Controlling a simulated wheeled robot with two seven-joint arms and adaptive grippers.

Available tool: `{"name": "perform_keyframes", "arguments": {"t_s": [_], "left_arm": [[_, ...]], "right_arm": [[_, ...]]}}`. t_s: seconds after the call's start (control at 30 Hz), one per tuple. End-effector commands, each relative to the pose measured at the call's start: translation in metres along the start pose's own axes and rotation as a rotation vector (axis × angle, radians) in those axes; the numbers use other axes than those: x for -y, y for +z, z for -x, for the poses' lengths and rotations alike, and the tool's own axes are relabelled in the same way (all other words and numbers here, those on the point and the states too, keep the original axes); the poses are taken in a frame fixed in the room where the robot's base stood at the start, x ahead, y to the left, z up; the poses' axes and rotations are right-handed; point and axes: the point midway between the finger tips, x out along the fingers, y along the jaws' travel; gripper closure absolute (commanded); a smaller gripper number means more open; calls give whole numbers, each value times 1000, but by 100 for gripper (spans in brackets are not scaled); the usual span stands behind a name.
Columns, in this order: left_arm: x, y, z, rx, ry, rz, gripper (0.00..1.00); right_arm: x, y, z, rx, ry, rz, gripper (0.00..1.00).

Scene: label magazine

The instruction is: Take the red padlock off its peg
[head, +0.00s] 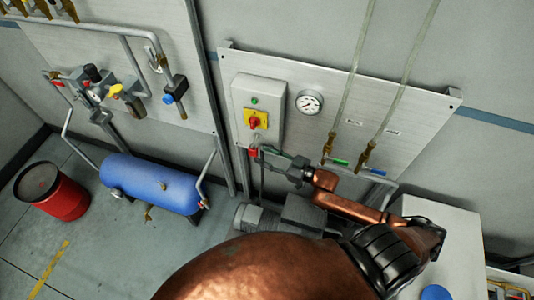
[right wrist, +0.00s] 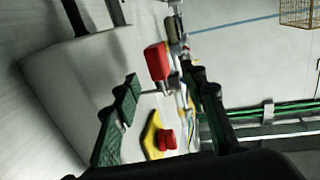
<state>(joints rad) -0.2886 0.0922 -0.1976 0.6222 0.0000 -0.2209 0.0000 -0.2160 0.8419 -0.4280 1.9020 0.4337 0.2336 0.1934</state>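The red padlock (head: 253,152) hangs just below the grey switch box (head: 271,97) on the wall panel in the head view. In the right wrist view the red padlock (right wrist: 157,62) shows its red body and a thin metal shackle. My right gripper (head: 267,154) reaches in from the right, close to the padlock. In the right wrist view its fingers (right wrist: 163,84) are apart, with the padlock showing in the gap near the tips. I cannot tell whether either finger touches it. The peg is too small to make out. My left gripper is not in view.
A yellow plate with a red rotary switch (head: 255,120) sits on the box above the padlock. A gauge (head: 310,102) and two vertical pipes are to the right. A motor (head: 262,218) stands below. A blue tank (head: 150,184) and red drum (head: 52,190) are at left.

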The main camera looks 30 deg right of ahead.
Motion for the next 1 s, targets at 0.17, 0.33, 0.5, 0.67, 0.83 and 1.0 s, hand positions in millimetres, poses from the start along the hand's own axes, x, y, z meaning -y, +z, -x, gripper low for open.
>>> {"name": "perform_keyframes", "arguments": {"t_s": [0.17,0.33,0.5,0.67,0.83,1.0], "left_arm": [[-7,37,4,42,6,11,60],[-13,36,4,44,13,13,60],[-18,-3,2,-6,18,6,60],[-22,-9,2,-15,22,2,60],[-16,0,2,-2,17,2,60],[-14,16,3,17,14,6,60]], "right_arm": [[-4,0,-34,1,2,-2,60],[-5,2,-52,4,2,-3,60],[-4,2,-58,5,2,-4,60],[-3,2,-60,5,0,-3,60],[-3,2,-59,5,0,-3,68],[-3,2,-59,5,0,-3,80]]}}
